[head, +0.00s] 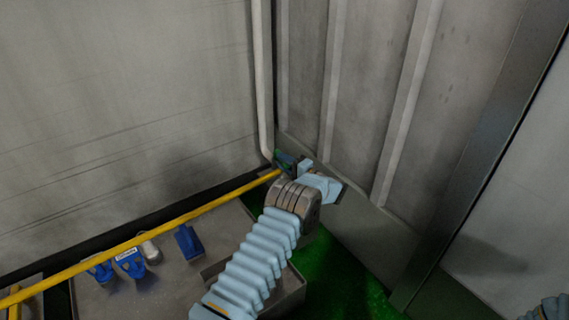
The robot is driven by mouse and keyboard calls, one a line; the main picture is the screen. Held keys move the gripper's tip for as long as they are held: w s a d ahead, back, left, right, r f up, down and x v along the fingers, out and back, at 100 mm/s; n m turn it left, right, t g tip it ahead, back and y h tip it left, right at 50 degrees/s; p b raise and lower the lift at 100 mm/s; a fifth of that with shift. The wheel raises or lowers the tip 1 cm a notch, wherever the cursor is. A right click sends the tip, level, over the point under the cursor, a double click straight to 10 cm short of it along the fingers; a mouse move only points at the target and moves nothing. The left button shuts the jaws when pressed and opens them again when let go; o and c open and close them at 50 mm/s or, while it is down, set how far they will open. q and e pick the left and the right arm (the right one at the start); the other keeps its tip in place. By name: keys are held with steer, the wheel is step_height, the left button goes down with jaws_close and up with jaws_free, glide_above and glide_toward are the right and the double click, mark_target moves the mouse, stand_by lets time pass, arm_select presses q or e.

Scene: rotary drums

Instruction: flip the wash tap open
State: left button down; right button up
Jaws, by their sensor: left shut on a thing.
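The wash tap (284,158) is a small dark green and blue fitting at the foot of the pale vertical pipe, in the corner of the walls. My left arm reaches up to it from the bottom middle. My left gripper (297,165) is at the tap and shut on it. The fingers and wrist hide part of the tap, and I cannot tell how its lever is turned. Only a bit of my right arm shows at the bottom right corner; its gripper is out of view.
A yellow rail (150,232) runs diagonally to the tap's corner. Below it, several blue items (188,242) and a white one (151,250) lie on a grey surface (190,285). Ribbed grey wall (360,90) stands behind; green floor (335,275) is clear right of my arm.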

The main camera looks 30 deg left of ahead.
arm_select(q)
steer(key=shift+w+g, duration=0.15)
steer(key=shift+g, duration=0.15)
steer(key=c, duration=1)
jaws_free()
steer(key=shift+o, duration=0.2)
steer(key=shift+d, duration=0.15)
steer(key=p+v, duration=0.1)
steer(key=v, duration=0.6)
